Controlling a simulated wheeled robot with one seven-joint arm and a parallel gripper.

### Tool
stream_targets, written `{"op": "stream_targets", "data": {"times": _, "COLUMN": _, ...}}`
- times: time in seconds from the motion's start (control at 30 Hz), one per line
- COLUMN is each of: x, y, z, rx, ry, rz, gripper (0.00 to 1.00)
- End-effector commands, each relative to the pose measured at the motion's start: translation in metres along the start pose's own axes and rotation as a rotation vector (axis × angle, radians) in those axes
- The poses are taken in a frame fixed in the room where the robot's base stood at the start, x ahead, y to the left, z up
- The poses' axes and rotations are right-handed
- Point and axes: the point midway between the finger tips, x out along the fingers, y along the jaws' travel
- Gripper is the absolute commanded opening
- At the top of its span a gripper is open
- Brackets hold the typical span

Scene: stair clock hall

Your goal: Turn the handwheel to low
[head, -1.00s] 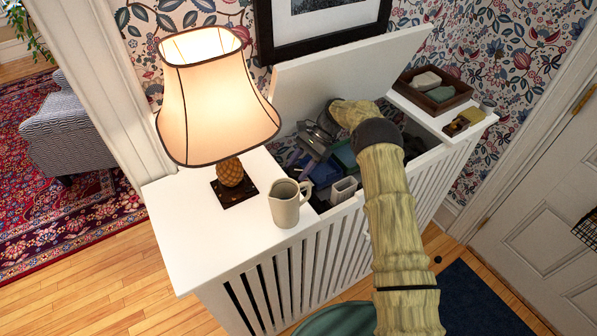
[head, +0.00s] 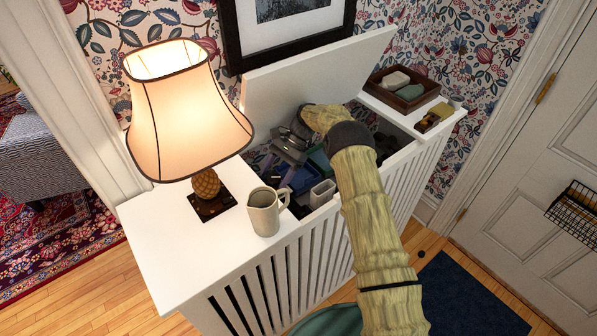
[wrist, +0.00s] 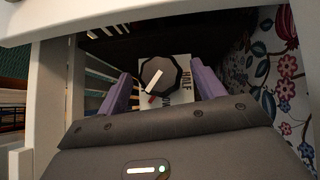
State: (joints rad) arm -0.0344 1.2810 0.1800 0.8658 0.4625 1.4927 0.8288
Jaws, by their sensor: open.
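In the wrist view the handwheel (wrist: 165,68) is a dark, many-sided knob with a white bar across its face. The bar slants from upper right to lower left, with a small red mark near its lower end. A pale plate (wrist: 186,78) behind it reads HALF on the right; other lettering below is partly covered. My gripper (wrist: 161,82) is open, its purple fingers on the left and right of the knob; contact cannot be told. In the head view my gripper (head: 283,160) is down inside the white cabinet, and the handwheel is hidden.
The cabinet's raised lid (head: 315,80) leans behind my arm. A lit lamp (head: 187,115) and a jug (head: 264,212) stand on the left top. A brown tray (head: 405,90) sits on the right top. Slatted walls (wrist: 92,100) and a pale rim (wrist: 48,90) surround the gripper closely.

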Motion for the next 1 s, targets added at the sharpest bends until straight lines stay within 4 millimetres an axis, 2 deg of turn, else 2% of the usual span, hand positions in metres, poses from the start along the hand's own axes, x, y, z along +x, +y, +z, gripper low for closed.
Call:
{"op": "stream_targets", "data": {"times": 0.27, "x": -0.0042, "y": 0.0028, "z": 0.0039, "rx": 0.087, "ry": 0.0, "rz": -0.084, "gripper": 0.68}}
{"op": "stream_targets", "data": {"times": 1.0, "x": -0.0022, "y": 0.0099, "z": 0.0064, "rx": 0.468, "ry": -0.001, "rz": -0.464, "gripper": 0.68}}
